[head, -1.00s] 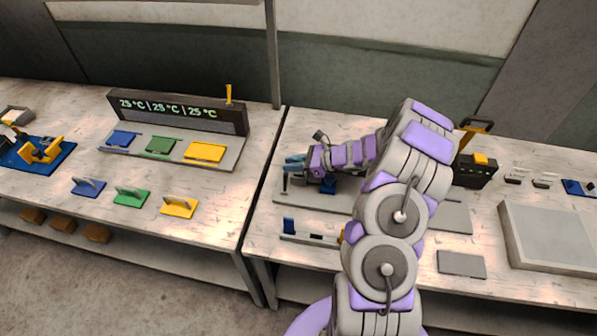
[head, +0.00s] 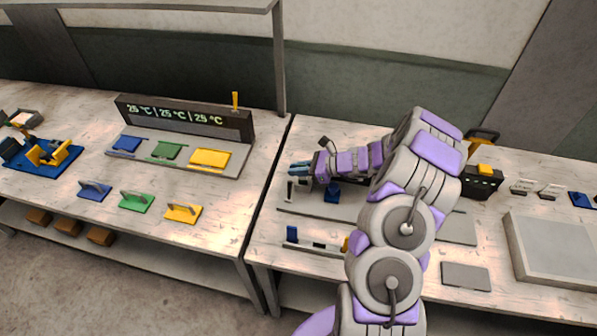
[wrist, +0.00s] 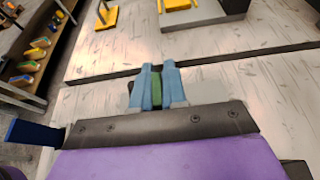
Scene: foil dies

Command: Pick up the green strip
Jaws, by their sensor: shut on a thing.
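The green strip (wrist: 157,90) shows in the wrist view as a narrow green piece between the two light-blue fingers. My gripper (wrist: 158,70) is shut on it, and the fingers hide its sides. In the head view my gripper (head: 299,168) is at the left end of my arm, above the left part of the right table. I cannot make out the strip itself in the head view.
On the left table (head: 60,110), blue, green and yellow dies lie before a temperature display (head: 180,116). A gap separates the two tables. On the right table, a blue piece (head: 332,193) stands near my gripper. A large grey tray (head: 512,236) lies at right.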

